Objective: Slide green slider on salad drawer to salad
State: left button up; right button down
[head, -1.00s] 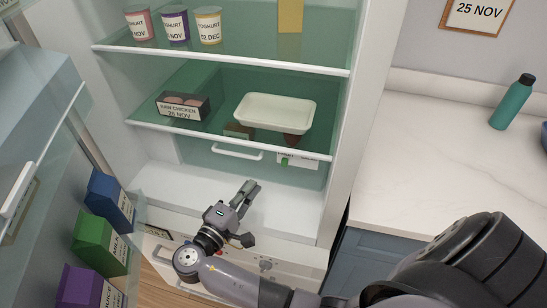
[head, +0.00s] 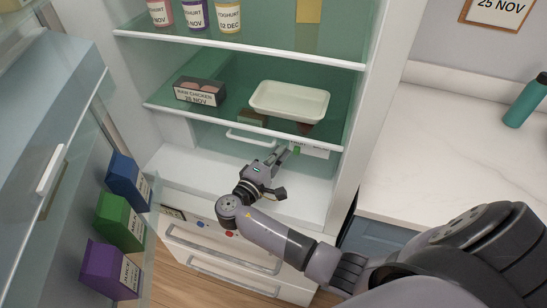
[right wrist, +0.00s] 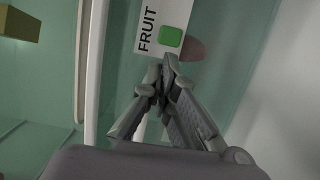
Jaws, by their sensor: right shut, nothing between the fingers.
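The salad drawer is under the lowest glass shelf of the open fridge, with a white handle (head: 250,138) on its front. At the drawer's right is a white label strip (head: 318,152) with the green slider (head: 297,149). In the right wrist view the green slider (right wrist: 171,36) sits beside the word FRUIT; no word SALAD shows there. My right gripper (head: 285,149) is shut and empty, its tips just beside the slider. In the right wrist view the fingertips (right wrist: 167,64) are close below the slider; I cannot tell whether they touch it. My left gripper is out of view.
Above the drawer, a shelf holds a raw chicken pack (head: 201,91) and a white tray (head: 289,101). The open fridge door with cartons (head: 120,222) stands at left. A counter with a teal bottle (head: 526,101) is at right. The white fridge floor is clear.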

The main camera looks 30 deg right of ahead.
aim_at(311, 151)
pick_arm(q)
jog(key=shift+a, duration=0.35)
pick_arm(e)
jog(key=s+d+p, duration=0.1)
jog(key=s+d, duration=0.1)
jog(key=s+d+p, duration=0.1)
jog(key=s+d, duration=0.1)
jog(key=s, duration=0.1)
jog(key=shift+d+r, duration=0.1)
jog(key=shift+d, duration=0.15)
jog(key=shift+s+d, duration=0.15)
jog(key=shift+s, duration=0.1)
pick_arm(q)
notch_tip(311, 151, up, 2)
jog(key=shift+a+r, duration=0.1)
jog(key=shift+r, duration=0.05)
pick_arm(e)
jog(key=shift+w, duration=0.1)
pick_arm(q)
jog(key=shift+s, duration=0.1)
